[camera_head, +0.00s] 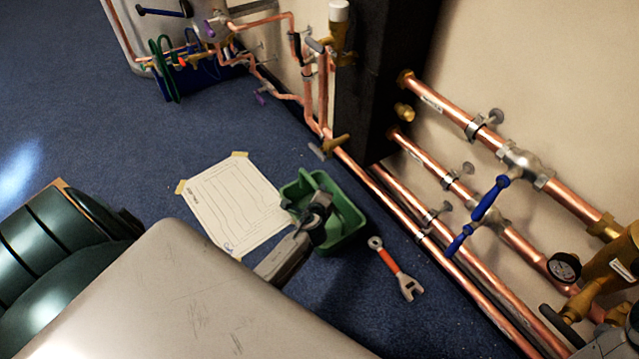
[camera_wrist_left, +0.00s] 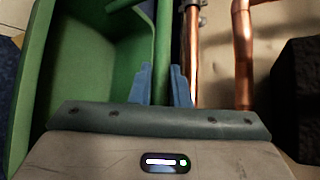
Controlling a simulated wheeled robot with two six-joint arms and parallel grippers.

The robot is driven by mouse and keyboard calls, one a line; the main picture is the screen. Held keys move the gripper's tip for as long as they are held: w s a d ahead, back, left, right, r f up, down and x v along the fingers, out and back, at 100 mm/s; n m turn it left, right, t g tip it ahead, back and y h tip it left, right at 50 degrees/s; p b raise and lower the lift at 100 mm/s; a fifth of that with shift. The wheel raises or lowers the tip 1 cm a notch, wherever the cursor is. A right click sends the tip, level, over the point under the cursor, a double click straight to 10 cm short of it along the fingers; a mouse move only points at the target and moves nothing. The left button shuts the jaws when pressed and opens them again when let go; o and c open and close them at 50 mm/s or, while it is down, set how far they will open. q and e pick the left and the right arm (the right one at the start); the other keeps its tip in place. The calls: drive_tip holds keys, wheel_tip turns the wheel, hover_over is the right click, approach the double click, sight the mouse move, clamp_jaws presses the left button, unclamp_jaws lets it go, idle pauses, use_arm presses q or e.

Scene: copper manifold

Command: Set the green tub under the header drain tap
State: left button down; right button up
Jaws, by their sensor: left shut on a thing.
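The green tub (camera_head: 345,232) is by the floor beside the copper pipes, just below a brass tap (camera_head: 335,144) with a grey lever on the pipe at the black column. I cannot tell if this is the header drain tap, nor if the tub touches the floor. My left gripper (camera_head: 318,205) reaches over the tub's near left side. In the left wrist view its blue fingers (camera_wrist_left: 160,84) are shut on a thin green wall of the tub (camera_wrist_left: 95,60). The tub looks empty where its inside shows.
A paper drawing (camera_head: 235,205) is taped to the blue carpet left of the tub. A red-handled wrench (camera_head: 393,268) lies right of it. Copper pipes with blue-lever valves (camera_head: 490,198) run along the wall. Open carpet lies at the upper left.

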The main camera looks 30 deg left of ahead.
idle(0.4)
use_arm(q)
drive_tip(key=c, duration=1.4)
unclamp_jaws()
drive_tip(key=shift+o, duration=0.2)
